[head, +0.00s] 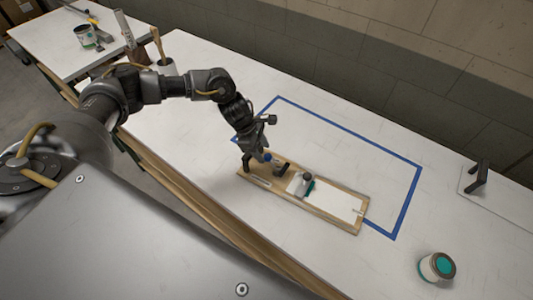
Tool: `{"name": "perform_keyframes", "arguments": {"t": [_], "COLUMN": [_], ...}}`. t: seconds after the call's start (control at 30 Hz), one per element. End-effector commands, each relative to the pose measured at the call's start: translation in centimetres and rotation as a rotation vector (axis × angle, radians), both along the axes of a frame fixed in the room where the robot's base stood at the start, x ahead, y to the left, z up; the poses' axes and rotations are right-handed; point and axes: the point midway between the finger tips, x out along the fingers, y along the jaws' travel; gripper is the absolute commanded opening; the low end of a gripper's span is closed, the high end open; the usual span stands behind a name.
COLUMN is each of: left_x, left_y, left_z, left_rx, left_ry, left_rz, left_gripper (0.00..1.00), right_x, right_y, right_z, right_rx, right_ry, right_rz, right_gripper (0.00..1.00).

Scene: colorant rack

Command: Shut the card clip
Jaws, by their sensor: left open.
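A wooden board (322,213) lies on the white table inside and across a blue tape outline. A white card (335,201) lies on its right part. At the card's left end is a small pale fitting with a dark knob (306,177) and a teal edge; it looks like the card clip, but its lever position is too small to tell. My left gripper (264,164) is open over the board's left end, left of the fitting and apart from it. The gripper hides part of the board there. My right gripper is not in view.
A can with teal paint (438,266) stands at the front right. A dark stand (478,178) sits on a pale plate at the right. The blue tape outline (350,130) encloses clear table behind the board. A side table (60,47) at the back left holds another can and tools.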

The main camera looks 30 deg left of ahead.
Motion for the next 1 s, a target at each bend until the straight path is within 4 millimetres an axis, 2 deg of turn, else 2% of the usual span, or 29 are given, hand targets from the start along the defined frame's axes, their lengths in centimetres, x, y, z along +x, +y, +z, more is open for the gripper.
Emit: {"name": "perform_keyframes", "arguments": {"t": [0.1, 0.3, 0.67, 1.0], "left_x": [0.2, 0.6, 0.6, 0.7], "left_y": [-0.8, -1.5, -1.7, -1.7], "left_z": [-1.6, -3.7, -4.3, -4.2], "left_rx": [0.001, 0.000, -0.001, -0.001], "left_ry": [0.002, -0.001, -0.001, -0.002], "left_rz": [0.002, 0.001, 0.000, 0.001], "left_gripper": [0.49, 0.49, 0.49, 0.06], "right_x": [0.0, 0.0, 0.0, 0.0], "right_y": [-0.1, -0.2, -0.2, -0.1], "right_z": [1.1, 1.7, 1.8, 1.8], "right_rx": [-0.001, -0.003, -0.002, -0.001], "right_ry": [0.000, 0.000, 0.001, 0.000], "right_rz": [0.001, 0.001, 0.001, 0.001], "right_gripper": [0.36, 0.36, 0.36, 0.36]}}
